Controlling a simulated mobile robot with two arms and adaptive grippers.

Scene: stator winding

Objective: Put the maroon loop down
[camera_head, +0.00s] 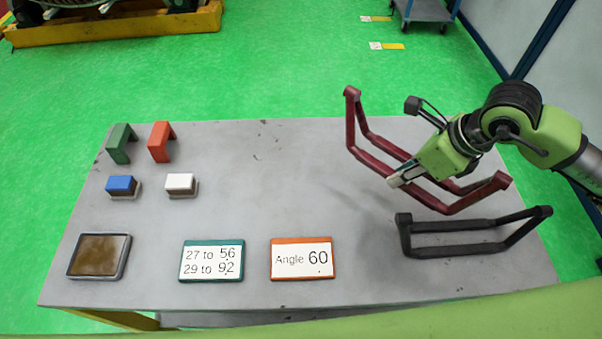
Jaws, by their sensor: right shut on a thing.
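The maroon loop (372,157) is a long bent frame, tilted across the right half of the grey table. My right gripper (398,181) is shut on the long near side of the maroon loop, around its middle. The loop appears to be held above the table top; the exact height is hard to tell. Its near right end is above and behind a black loop (470,226) that lies on the table. My left gripper is not in view.
The grey table (270,200) holds green (122,143) and orange (161,141) brackets, blue (121,186) and white (181,184) blocks, a brown-filled tray (126,257), and two signs, teal-edged (212,260) and orange-edged (302,259). The table's middle is clear.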

